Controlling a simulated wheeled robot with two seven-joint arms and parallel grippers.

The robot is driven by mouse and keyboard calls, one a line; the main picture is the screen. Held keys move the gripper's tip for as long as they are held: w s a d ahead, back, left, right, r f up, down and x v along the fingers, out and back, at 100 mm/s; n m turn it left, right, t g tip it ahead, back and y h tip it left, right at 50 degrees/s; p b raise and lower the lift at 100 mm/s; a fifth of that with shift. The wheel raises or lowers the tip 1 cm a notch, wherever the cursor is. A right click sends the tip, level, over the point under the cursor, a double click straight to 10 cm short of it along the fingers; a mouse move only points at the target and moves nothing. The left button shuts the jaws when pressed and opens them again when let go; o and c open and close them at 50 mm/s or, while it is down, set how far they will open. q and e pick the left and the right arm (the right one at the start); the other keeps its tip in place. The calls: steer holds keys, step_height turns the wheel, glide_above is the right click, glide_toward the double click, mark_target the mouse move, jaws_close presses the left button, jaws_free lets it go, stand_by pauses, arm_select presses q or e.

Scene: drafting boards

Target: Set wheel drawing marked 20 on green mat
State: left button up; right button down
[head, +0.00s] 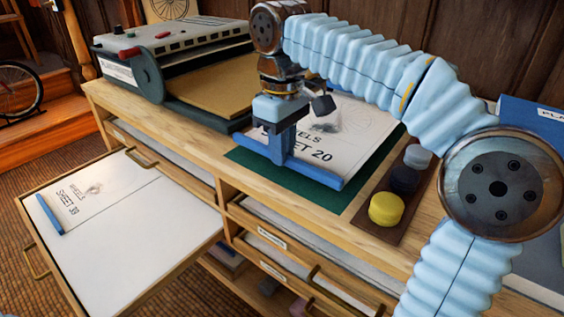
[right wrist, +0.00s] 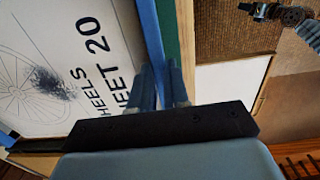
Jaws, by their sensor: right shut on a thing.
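The wheel drawing marked 20 (head: 350,140), a white sheet with a blue strip along its near edge, lies over the green mat (head: 240,157) on the bench top. Green shows along its left and right sides. My right gripper (head: 277,152) is shut on the blue strip. In the right wrist view the drawing (right wrist: 45,65) fills the left, with its strip between the fingers (right wrist: 158,80) and green mat (right wrist: 170,35) beside it. Whether the sheet touches the mat everywhere is unclear. My left gripper (right wrist: 265,12) shows small at the top right of the right wrist view; its jaws are unclear.
An open drawer (head: 140,235) at left holds another wheel drawing, marked 39 (head: 105,187). A grey machine (head: 170,55) with a tan board stands behind left. A brown tray (head: 378,226) with yellow, dark and grey round pieces sits right of the mat. A blue folder (head: 535,115) is far right.

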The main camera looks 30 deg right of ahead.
steer(key=shift+a+f, duration=0.1)
steer(key=shift+f, duration=1.3)
steer(key=c, duration=1.1)
jaws_free()
step_height(320, 180, up, 12)
steer(key=p, duration=0.3)
steer(key=shift+a, duration=0.1)
